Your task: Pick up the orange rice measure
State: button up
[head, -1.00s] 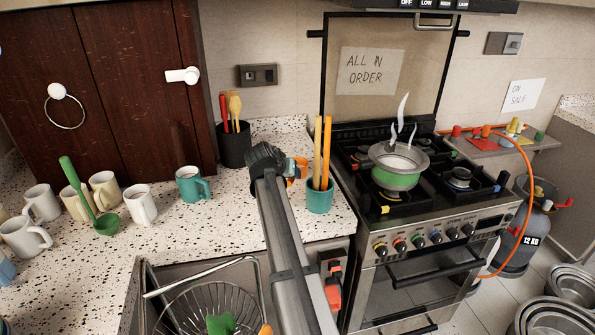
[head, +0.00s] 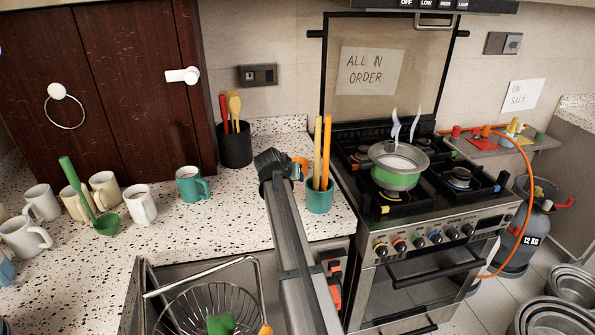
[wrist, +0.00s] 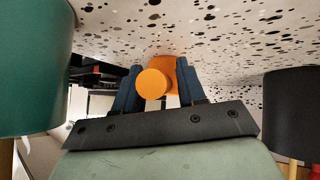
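The orange rice measure (wrist: 154,82) sits between the two dark blue fingers of my gripper (wrist: 157,90) in the wrist view, with its round orange end facing the camera. The fingers lie close against both its sides and look shut on it. In the head view only a small part of the orange measure (head: 303,162) shows beside my gripper (head: 293,168), left of the teal utensil cup. My wrist hides the rest. I cannot tell whether the measure touches the counter.
The teal cup (head: 319,198) with upright sticks stands just right of my gripper. A black utensil holder (head: 235,150) stands behind left. A teal mug (head: 190,185) and several pale mugs are further left. The stove with a steaming green pot (head: 397,180) is at right.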

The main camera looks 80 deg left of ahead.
grip_shut()
dwell(0.3)
notch_tip(320, 180, up, 10)
dwell(0.6)
